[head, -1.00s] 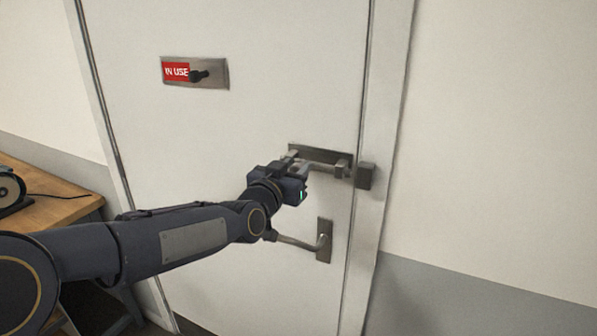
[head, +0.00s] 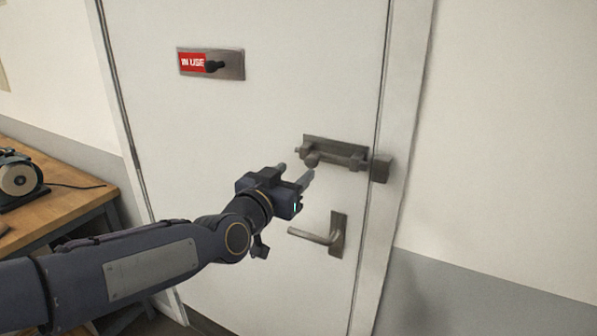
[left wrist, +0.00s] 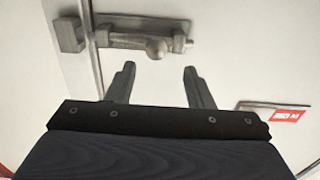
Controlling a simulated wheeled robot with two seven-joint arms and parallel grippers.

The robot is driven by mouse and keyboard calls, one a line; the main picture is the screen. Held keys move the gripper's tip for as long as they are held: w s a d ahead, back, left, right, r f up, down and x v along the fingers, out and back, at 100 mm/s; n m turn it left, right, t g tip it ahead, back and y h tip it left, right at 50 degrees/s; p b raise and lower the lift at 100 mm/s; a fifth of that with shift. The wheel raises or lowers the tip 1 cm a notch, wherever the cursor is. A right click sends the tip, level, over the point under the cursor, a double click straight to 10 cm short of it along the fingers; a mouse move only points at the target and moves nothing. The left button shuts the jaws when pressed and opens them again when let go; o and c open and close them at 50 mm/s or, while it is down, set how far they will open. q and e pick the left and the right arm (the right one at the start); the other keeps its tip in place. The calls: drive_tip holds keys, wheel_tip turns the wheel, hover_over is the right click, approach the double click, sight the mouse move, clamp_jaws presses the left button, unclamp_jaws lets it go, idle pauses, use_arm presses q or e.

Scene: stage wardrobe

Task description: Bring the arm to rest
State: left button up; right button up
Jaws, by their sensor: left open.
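My left gripper (head: 294,174) is in front of the white door (head: 290,80), just left of and below the door's metal slide bolt (head: 335,153). Its two fingers are apart with nothing between them. In the left wrist view the gripper (left wrist: 158,72) points at the bolt (left wrist: 140,40), and a gap shows between the fingertips and the bolt's knob. The bolt's bar reaches into the keeper (head: 381,168) on the frame. My right gripper is not in view.
A lever handle (head: 318,236) sits on the door below the bolt. A plate with a red "IN USE" sign (head: 211,64) and a black knob is higher up. A wooden workbench (head: 75,199) with a round-wheeled machine (head: 20,178) stands at the left.

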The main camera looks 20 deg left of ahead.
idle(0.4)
use_arm(q)
drive_tip(key=s+a+f+n+g, duration=0.1)
drive_tip(key=s+f+n+g, duration=0.1)
drive_tip(key=s+f+g, duration=0.4)
drive_tip(key=s+a+f+n+g, duration=0.1)
drive_tip(key=s+f+g, duration=0.5)
drive_tip(key=s+f, duration=0.9)
drive_tip(key=s+n, duration=0.1)
drive_tip(key=s, duration=0.7)
